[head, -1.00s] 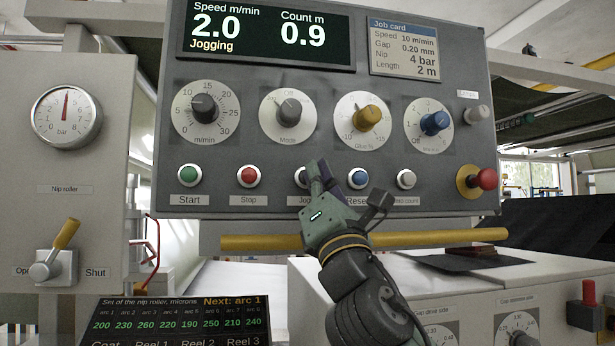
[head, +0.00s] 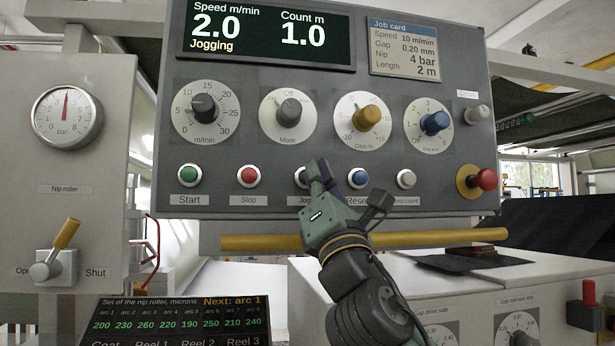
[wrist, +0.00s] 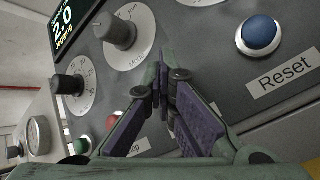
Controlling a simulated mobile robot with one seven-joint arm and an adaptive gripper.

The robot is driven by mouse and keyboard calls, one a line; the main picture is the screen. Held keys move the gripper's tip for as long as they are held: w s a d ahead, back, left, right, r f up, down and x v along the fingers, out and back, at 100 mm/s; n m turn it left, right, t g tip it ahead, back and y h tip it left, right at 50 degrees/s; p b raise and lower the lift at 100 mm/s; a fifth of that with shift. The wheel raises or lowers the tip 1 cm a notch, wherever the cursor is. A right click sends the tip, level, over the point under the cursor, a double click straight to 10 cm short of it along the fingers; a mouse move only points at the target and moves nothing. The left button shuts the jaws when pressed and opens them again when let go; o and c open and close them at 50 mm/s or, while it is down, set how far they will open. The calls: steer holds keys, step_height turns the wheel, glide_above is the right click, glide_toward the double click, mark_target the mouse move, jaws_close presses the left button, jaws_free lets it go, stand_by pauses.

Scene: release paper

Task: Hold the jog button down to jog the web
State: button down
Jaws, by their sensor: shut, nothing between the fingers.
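The jog button (head: 299,177) sits in the button row of the grey control panel, between Stop and Reset. My gripper (head: 318,172) is shut and empty, its fingertips at the jog button and covering most of it. In the wrist view the shut fingertips (wrist: 160,85) point at the panel, and the jog button is hidden behind them. The display (head: 265,35) reads speed 2.0 m/min, "Jogging", count 1.0 m. The job card (head: 403,48) lists speed 10 m/min, gap 0.20 mm, nip 4 bar, length 2 m.
The red stop button (head: 248,176) is left of the gripper and the blue reset button (head: 357,177) is close on its right. A red emergency knob (head: 486,179) is at the far right. A yellow bar (head: 250,241) runs below the panel, behind my arm.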

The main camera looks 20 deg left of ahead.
steer(key=shift+s, duration=0.1)
steer(key=shift+s+d, duration=0.45)
steer(key=shift+s, duration=0.2)
steer(key=shift+s+d+b, duration=0.15)
steer(key=shift+s+d, duration=0.55)
steer(key=shift+s, duration=0.35)
steer(key=shift+s+d+b, duration=0.15)
steer(key=shift+s+d, duration=0.55)
steer(key=shift+s, duration=0.35)
stand_by(0.6)
